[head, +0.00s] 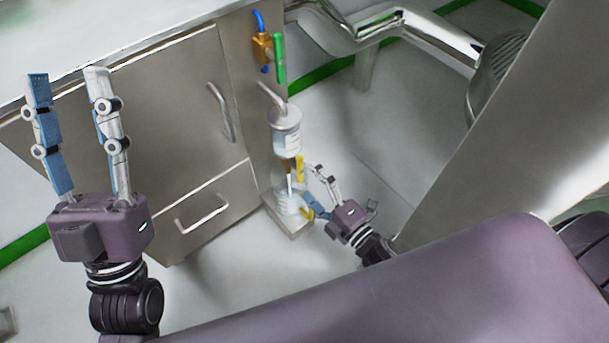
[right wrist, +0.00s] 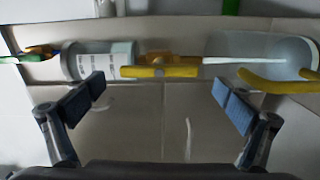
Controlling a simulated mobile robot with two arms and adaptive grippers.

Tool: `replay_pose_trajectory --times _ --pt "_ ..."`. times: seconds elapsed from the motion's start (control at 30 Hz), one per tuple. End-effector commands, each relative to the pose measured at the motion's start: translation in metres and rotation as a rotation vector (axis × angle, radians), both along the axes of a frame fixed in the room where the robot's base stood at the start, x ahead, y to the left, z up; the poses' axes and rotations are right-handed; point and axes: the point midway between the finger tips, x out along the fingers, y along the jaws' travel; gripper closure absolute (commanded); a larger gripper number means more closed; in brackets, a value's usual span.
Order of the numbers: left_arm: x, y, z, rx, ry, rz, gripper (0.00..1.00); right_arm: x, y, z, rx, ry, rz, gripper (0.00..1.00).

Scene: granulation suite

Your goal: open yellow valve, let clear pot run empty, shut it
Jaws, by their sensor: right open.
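The clear pot (head: 287,132) with a pale label hangs upright on the cabinet's side; it also shows in the right wrist view (right wrist: 100,62). Below it sits the yellow valve (head: 299,168), its yellow handle (right wrist: 160,71) lying along the pipe. A thin pale line runs from the valve outlet into a clear jug (head: 287,203) with a yellow handle (right wrist: 275,82). I cannot tell the liquid level in the pot. My right gripper (head: 310,187) is open, facing the valve, its fingers apart and empty. My left gripper (head: 67,75) is open and empty, far left.
A blue-and-orange fitting (head: 262,48) with a green handle (head: 280,58) sits above the pot. The steel cabinet (head: 150,100) with door and drawer handles stands left. A bent steel pipe (head: 400,28) runs at the back. Floor right of the pot is clear.

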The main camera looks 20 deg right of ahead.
Motion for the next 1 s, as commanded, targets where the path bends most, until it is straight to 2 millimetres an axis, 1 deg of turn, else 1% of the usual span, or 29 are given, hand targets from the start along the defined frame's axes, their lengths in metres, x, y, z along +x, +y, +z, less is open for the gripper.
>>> replay_pose_trajectory --times 0.03,0.3,0.4,0.5,0.7,1.0 --pt "0.0 0.0 0.0 -0.001 0.0 -0.001 0.6 -0.009 -0.003 -0.001 -0.001 0.003 0.0 0.03" --pt "0.0 0.0 0.0 0.0 0.001 -0.001 0.6 -0.063 -0.023 -0.001 -0.001 0.003 -0.001 0.03" --pt "-0.001 0.0 0.0 0.0 0.001 -0.001 0.6 -0.08 -0.029 -0.001 0.0 0.003 -0.001 0.03" --pt "-0.001 0.0 0.0 0.0 0.001 -0.001 0.6 -0.091 -0.033 0.0 0.001 0.001 -0.001 0.03" --pt "-0.001 0.0 0.0 0.0 0.001 -0.001 0.6 -0.1 -0.037 0.001 -0.001 -0.001 0.0 0.03" --pt "-0.001 -0.001 0.0 0.0 0.001 -0.001 0.6 -0.1 -0.037 0.001 0.0 -0.001 0.0 0.03"
